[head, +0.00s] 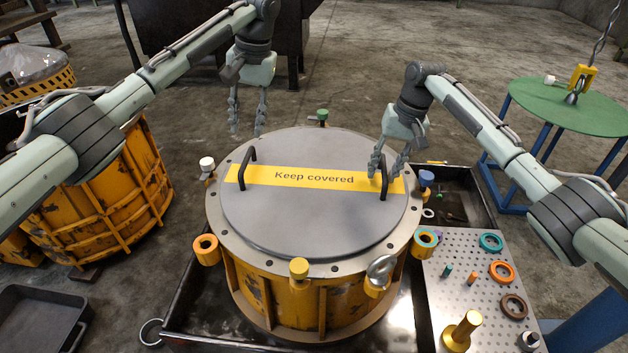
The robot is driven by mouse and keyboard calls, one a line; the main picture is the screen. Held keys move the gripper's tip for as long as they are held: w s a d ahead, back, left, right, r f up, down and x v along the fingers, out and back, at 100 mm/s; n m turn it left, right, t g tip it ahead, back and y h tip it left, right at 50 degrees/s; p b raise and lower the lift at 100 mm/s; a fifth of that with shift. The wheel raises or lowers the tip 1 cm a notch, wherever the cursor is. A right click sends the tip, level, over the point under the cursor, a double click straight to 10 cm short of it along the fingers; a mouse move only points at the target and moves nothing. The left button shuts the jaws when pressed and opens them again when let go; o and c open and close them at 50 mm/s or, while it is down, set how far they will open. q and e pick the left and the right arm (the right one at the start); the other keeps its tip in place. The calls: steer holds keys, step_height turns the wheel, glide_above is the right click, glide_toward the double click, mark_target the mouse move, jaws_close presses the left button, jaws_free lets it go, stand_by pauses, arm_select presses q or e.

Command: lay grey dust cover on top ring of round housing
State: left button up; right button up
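The grey dust cover (300,220) is a round disc with a yellow "Keep covered" strip and two black handles. It lies on the top ring (223,230) of the round yellow housing (300,305), and the ring's bolt holes show around its edge. My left gripper (247,133) is above the back left of the cover, fingers apart and empty, clear of the left handle (245,167). My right gripper (388,172) is at the right handle (385,178), fingers apart; whether they touch the handle is hard to tell.
The housing stands in a dark tray (190,315). A perforated board (465,255) with coloured rings and pegs is at right. Knobs and lugs stick out around the housing rim. A green round table (565,105) is at the back right, a yellow bin (110,200) at left.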

step_height(320, 180, up, 12)
steer(key=d, duration=0.2)
steer(key=shift+d+f, duration=0.15)
steer(key=shift+d, duration=0.05)
steer(key=shift+s, duration=0.1)
stand_by(0.3)
